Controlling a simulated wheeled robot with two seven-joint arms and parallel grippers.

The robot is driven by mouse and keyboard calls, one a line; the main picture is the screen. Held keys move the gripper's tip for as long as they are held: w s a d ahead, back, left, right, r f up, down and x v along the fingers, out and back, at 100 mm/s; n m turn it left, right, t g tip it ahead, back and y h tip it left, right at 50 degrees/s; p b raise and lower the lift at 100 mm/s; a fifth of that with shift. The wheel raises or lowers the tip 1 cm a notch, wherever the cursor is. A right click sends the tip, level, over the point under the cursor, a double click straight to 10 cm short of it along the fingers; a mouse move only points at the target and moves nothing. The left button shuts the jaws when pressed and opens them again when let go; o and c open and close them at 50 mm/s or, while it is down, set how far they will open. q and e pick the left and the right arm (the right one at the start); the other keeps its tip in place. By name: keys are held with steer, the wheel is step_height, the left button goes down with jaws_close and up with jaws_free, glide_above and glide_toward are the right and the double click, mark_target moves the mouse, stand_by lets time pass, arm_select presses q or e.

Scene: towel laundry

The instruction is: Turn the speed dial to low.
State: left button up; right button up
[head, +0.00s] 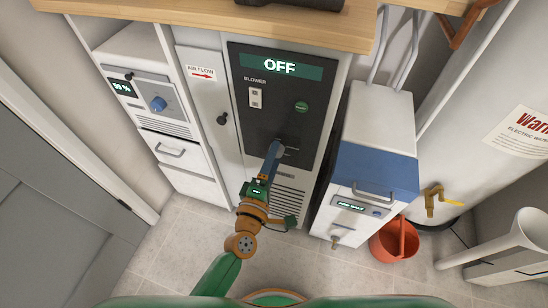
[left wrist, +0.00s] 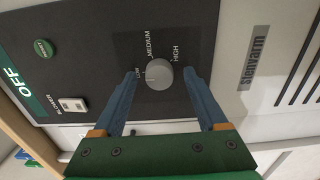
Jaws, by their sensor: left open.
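The speed dial (left wrist: 158,75) is a round grey knob on the dark panel (left wrist: 185,25), with LOW, MEDIUM and HIGH printed around it. A faint light mark shows on the knob's left part, toward LOW, but I cannot tell its setting surely. My left gripper (left wrist: 159,74) is open, its blue fingers on either side of the dial with gaps between them and the knob. In the head view my left gripper (head: 277,149) is at the lower part of the panel (head: 276,122) and hides the dial. My right gripper is not in view.
The display (head: 280,66) reads OFF. Below it are the BLOWER switch (head: 256,98) and a green button (head: 301,106). A wooden counter (head: 210,17) overhangs the panel. A white and blue unit (head: 375,165) stands at the right, near a red bucket (head: 394,241).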

arm_select(q)
steer(key=v, duration=0.6)
steer(key=shift+s+p, duration=0.3)
steer(key=shift+s, duration=0.1)
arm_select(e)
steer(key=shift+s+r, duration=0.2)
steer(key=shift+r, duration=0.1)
arm_select(q)
steer(key=shift+a, duration=0.1)
